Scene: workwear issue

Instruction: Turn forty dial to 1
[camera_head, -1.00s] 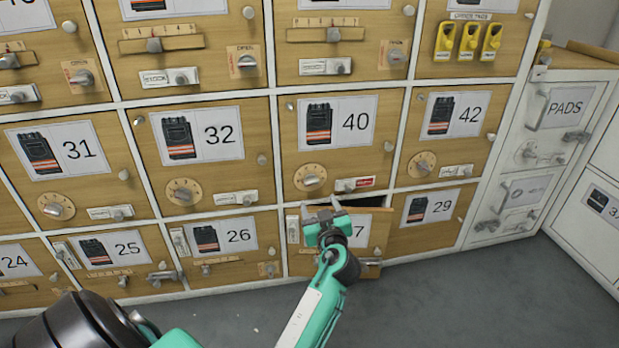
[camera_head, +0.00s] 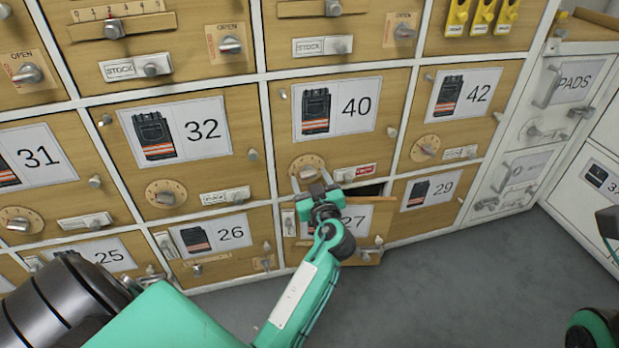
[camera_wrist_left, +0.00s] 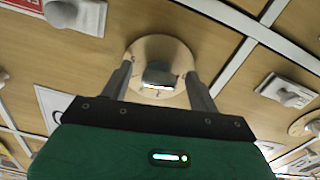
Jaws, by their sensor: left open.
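My left gripper (camera_head: 310,179) is open in front of the dial. In the left wrist view, the dial's pale plate (camera_wrist_left: 150,48) and grey knob (camera_wrist_left: 160,78) show between the fingers of my left gripper (camera_wrist_left: 160,75), one on each side. The dial's setting is not readable. My right gripper is not in view.
Below, door 27 (camera_head: 372,219) stands ajar with a dark gap at its top, close to my left arm. A red-lettered slider (camera_head: 354,172) is right of the dial. Doors 32 (camera_head: 235,110) and 42 (camera_head: 460,125) flank door 40. Grey floor is clear at lower right.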

